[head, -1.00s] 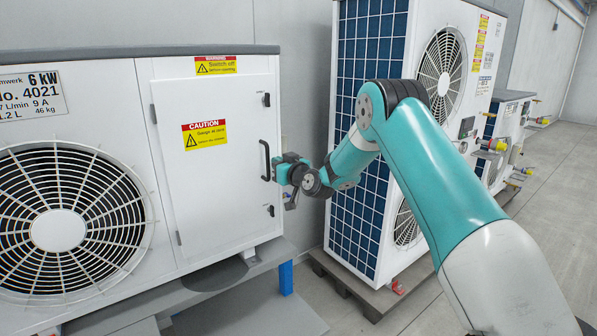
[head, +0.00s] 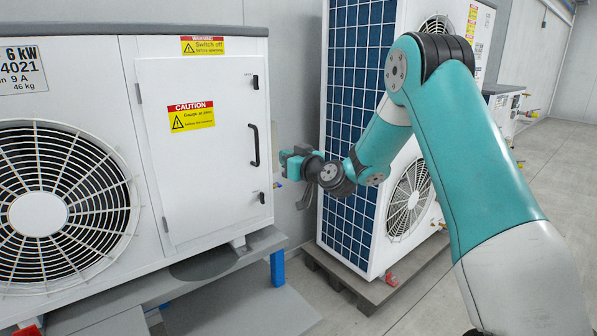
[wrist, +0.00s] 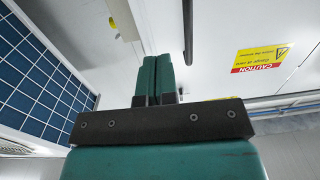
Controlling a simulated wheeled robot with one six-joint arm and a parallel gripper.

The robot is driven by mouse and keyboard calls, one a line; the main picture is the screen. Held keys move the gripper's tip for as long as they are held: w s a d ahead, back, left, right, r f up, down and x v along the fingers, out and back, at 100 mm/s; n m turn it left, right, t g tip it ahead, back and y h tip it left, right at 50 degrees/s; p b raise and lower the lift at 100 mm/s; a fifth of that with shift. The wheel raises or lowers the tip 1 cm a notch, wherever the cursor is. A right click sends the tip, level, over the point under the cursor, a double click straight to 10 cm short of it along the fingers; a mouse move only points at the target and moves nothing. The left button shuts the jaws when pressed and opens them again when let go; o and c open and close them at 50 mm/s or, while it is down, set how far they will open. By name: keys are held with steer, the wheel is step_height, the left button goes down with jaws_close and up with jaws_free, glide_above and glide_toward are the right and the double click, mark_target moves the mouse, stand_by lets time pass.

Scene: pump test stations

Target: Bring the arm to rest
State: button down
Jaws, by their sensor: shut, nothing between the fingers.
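My gripper (head: 286,163) is at the end of my teal arm, just right of the white unit's door (head: 200,150). In the head view it is small, and it appears clear of the black door handle (head: 254,145). In the wrist view the two teal fingers of my gripper (wrist: 157,60) lie side by side, shut with nothing between them. The handle also shows in the wrist view (wrist: 189,30), to the right of the fingers. The door looks closed against its frame.
A tall white unit with a blue grid side (head: 352,130) stands behind my arm on a pallet (head: 340,272). The white unit on the left has a large fan grille (head: 60,205) and rests on a grey stand (head: 250,243). Open floor (head: 560,190) lies at the right.

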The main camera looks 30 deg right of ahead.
steer(key=s+a+r+n+g+y+b, duration=0.1)
steer(key=s+a+n+g+y, duration=0.65)
steer(key=s+a, duration=1.15)
steer(key=s+a+f+m+g+h, duration=0.1)
steer(key=s+a+g+h, duration=0.3)
steer(key=s, duration=0.7)
steer(key=s+d+f+m+g+h, duration=0.1)
steer(key=s+g+h, duration=0.1)
steer(key=s+g, duration=0.65)
steer(key=s+r+t+p, duration=0.2)
steer(key=s+r+p, duration=0.1)
steer(key=r+p, duration=1.2)
steer(key=shift+s+d+p, duration=0.4)
steer(key=shift+d, duration=0.05)
steer(key=shift+r, duration=0.1)
